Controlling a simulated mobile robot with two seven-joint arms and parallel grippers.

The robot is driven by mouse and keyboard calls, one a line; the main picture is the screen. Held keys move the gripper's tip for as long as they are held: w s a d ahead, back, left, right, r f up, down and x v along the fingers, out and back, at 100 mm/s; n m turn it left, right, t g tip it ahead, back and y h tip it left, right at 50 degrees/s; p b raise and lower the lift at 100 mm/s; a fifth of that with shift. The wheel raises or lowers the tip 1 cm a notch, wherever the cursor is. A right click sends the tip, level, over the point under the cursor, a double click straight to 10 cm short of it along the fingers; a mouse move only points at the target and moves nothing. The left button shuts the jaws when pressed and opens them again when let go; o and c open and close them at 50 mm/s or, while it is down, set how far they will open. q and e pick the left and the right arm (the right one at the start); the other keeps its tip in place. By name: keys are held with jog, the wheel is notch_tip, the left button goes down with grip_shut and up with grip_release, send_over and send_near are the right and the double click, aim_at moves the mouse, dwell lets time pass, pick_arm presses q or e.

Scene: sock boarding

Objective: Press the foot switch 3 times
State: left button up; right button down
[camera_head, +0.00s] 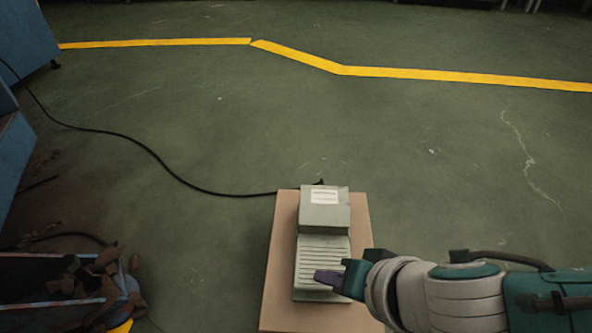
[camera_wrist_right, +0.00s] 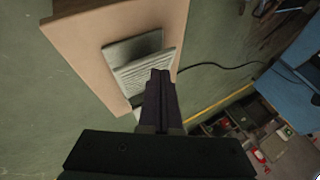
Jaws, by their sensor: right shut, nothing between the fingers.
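The foot switch (camera_head: 323,215) is a grey-green pedal unit with a white label on its raised back part and a ribbed treadle (camera_head: 318,252) in front. It rests on a tan board (camera_head: 281,245). My right gripper (camera_head: 330,278) comes in from the right and is shut and empty, with its fingertips over the front part of the treadle. In the right wrist view the shut fingers (camera_wrist_right: 160,78) overlap the edge of the ribbed treadle (camera_wrist_right: 146,71). I cannot tell whether they touch it. My left gripper is not in view.
A black cable (camera_head: 150,153) runs from the switch across the green floor to the left. A blue machine (camera_head: 25,40) stands at the far left. A bin with brown scraps (camera_head: 95,275) is at lower left. A yellow line (camera_head: 430,75) crosses the clear floor behind.

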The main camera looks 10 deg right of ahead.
jog(key=shift+f, duration=0.1)
jog(key=shift+s+f, duration=0.1)
jog(key=shift+f, duration=0.2)
jog(key=shift+f+b, duration=0.15)
jog(key=shift+b, duration=0.25)
